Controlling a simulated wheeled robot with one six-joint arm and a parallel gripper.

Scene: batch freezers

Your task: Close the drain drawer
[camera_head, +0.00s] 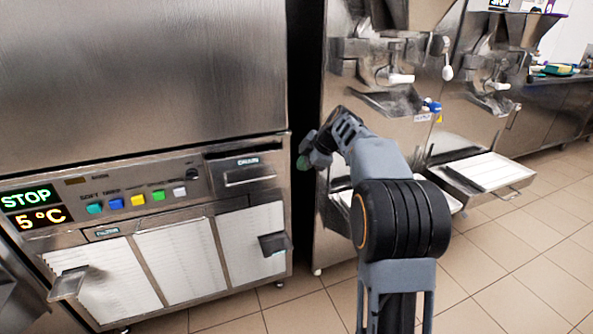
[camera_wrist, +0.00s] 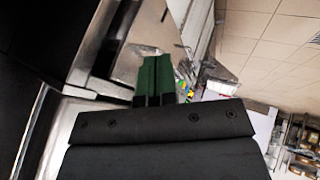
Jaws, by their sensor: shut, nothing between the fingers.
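The drain drawer (camera_head: 247,173) is in the upper right of the left machine's front panel, with a "DRAIN" label and a bar handle. A dark strip shows along its top edge. The drawer cannot be made out clearly in the wrist view.
The left machine (camera_head: 140,70) has a control panel with coloured buttons (camera_head: 137,200) and white vented doors below. Handles (camera_head: 274,244) stick out from its lower front. A second steel machine (camera_head: 400,110) with a tray (camera_head: 488,172) stands right. Tiled floor (camera_head: 510,270) is open in front.

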